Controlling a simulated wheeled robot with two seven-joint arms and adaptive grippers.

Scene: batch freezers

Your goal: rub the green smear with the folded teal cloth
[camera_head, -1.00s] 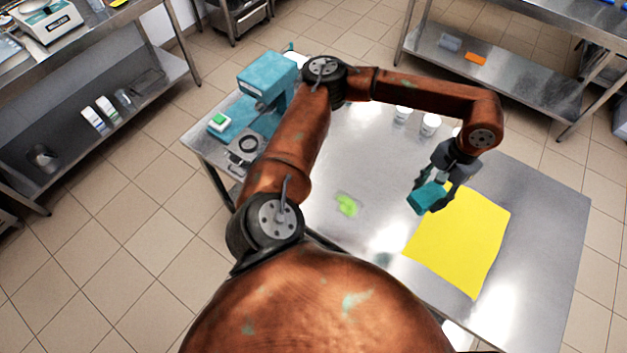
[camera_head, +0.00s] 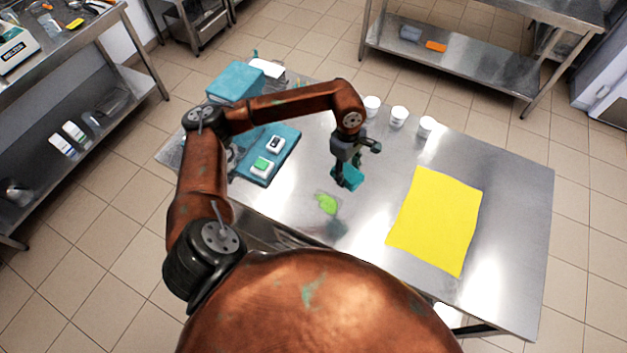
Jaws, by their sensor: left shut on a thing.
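The green smear (camera_head: 327,204) is a small bright patch on the steel table (camera_head: 510,220), left of the yellow sheet. My left gripper (camera_head: 347,170) is shut on the folded teal cloth (camera_head: 349,180), a small teal block. The cloth is just above and to the right of the smear in the picture, apart from it and seemingly held above the table. My right gripper is not in view.
A yellow sheet (camera_head: 437,222) lies flat on the table's right part. Several white cups, one of them a white cup (camera_head: 398,116), stand along the back edge.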

